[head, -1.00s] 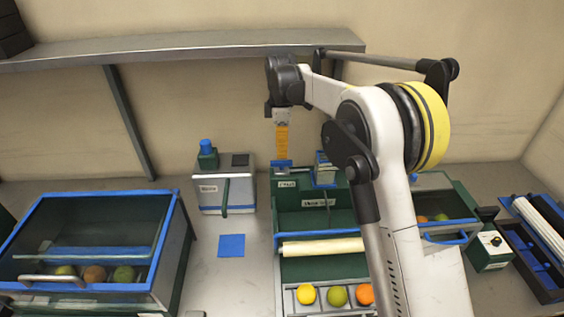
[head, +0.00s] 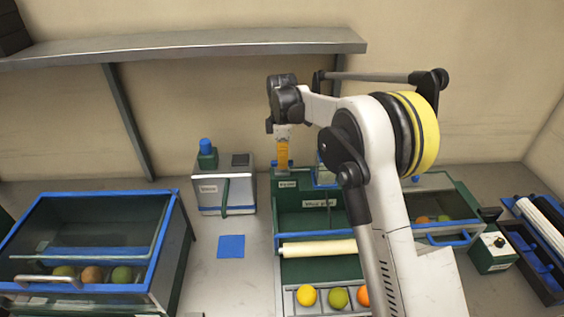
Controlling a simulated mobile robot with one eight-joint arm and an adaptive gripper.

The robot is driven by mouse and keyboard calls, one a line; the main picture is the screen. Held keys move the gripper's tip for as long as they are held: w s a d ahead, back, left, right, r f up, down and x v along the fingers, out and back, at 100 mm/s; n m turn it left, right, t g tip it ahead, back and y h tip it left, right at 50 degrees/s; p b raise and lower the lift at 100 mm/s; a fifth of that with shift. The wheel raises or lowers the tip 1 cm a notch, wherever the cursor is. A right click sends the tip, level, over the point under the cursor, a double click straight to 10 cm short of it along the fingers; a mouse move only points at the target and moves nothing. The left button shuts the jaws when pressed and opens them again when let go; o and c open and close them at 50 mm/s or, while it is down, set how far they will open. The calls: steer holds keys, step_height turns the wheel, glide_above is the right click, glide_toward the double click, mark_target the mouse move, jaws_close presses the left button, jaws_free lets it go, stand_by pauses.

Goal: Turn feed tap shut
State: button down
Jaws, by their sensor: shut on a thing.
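My gripper (head: 283,168) points straight down at the back left corner of the green wash unit (head: 279,222), above a small label. It is shut on the blue feed tap (head: 296,168), of which only a little shows beside the fingers. The fingertips and most of the tap are hidden or too small to make out, so I cannot tell which way the tap is turned. A second blue-topped part (head: 325,177) stands just right of it, partly behind my arm.
A cream roller (head: 318,248) crosses the unit, with a yellow, a green and an orange fruit (head: 307,295) in front. A grey box with a green handle (head: 224,192) stands left. A blue-rimmed glass case (head: 168,245) is further left. A shelf (head: 190,47) runs above.

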steer(key=shift+m, duration=0.3)
steer(key=m, duration=0.3)
steer(key=shift+m, duration=0.3)
steer(key=m+p, duration=0.1)
steer(key=m, duration=1.2)
steer(key=shift+m, duration=0.3)
stand_by(0.3)
steer(key=c, duration=1.4)
jaws_free()
